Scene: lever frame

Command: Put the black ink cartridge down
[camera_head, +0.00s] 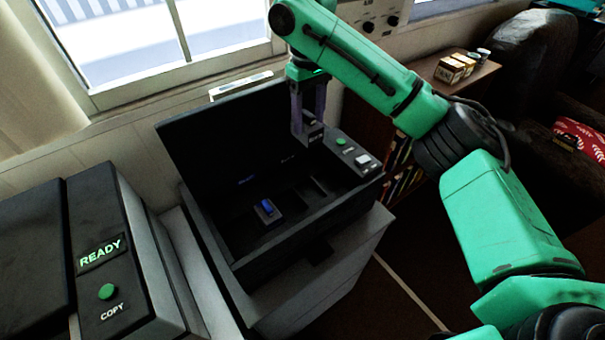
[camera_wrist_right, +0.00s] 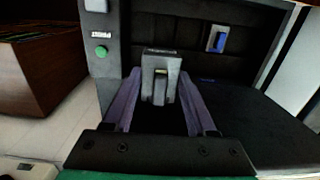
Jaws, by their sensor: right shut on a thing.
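My right gripper (camera_head: 309,122) points down into the open printer (camera_head: 222,237), at its back right, beside the control panel. Its purple fingers are shut on the black ink cartridge (camera_head: 313,138), a dark block low between the fingertips. I cannot tell whether the black cartridge touches the printer. My left gripper is not in view.
The raised printer lid (camera_head: 215,135) stands behind the bay. The panel with a green button (camera_head: 341,141) borders the bay on the right. A copier (camera_head: 110,255) reading READY stands at the left. A shelf (camera_head: 440,75) with small boxes is at the back right.

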